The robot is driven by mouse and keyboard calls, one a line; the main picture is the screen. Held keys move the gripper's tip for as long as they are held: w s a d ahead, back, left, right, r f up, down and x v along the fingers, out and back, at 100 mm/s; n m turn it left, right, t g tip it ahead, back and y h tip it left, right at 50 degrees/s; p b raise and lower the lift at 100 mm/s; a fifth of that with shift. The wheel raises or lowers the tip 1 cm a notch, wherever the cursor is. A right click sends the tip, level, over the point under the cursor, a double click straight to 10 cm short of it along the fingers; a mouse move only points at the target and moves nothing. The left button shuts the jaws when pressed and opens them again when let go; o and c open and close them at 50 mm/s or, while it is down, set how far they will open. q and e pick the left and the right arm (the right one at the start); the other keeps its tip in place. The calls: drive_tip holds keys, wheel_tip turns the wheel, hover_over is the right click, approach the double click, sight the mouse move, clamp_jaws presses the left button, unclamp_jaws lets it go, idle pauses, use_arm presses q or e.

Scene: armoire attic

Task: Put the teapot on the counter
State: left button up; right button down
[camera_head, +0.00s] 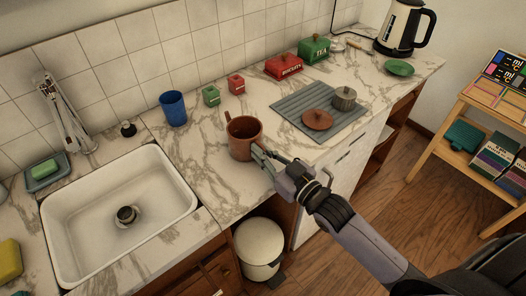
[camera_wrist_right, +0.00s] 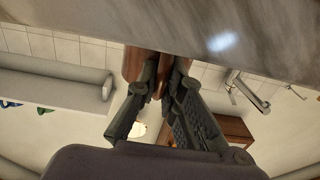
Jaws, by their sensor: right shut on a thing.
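The brown teapot (camera_head: 241,149) has no lid on and is upright at the front part of the marble counter (camera_head: 215,186), right of the sink. Its spout points to the back left. I cannot tell whether its base touches the counter. My right gripper (camera_head: 264,158) is shut on the teapot's near right side, probably at the handle, which the fingers hide. In the wrist view, brown parts of the teapot (camera_wrist_right: 133,62) show between and beside the fingers (camera_wrist_right: 160,82). My left gripper is not in view.
A brown lid (camera_head: 317,120) and a grey canister (camera_head: 344,98) are on a ribbed mat (camera_head: 290,112). A blue cup (camera_head: 173,108), green and red small boxes (camera_head: 211,95) stand behind. The sink (camera_head: 120,215) is left. A bin (camera_head: 259,247) stands below. Counter around the teapot is clear.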

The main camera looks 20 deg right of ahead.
drive_tip(key=c, duration=1.7)
unclamp_jaws()
drive_tip(key=shift+f, duration=0.1)
drive_tip(key=b+v, duration=0.1)
drive_tip(key=v, duration=1.1)
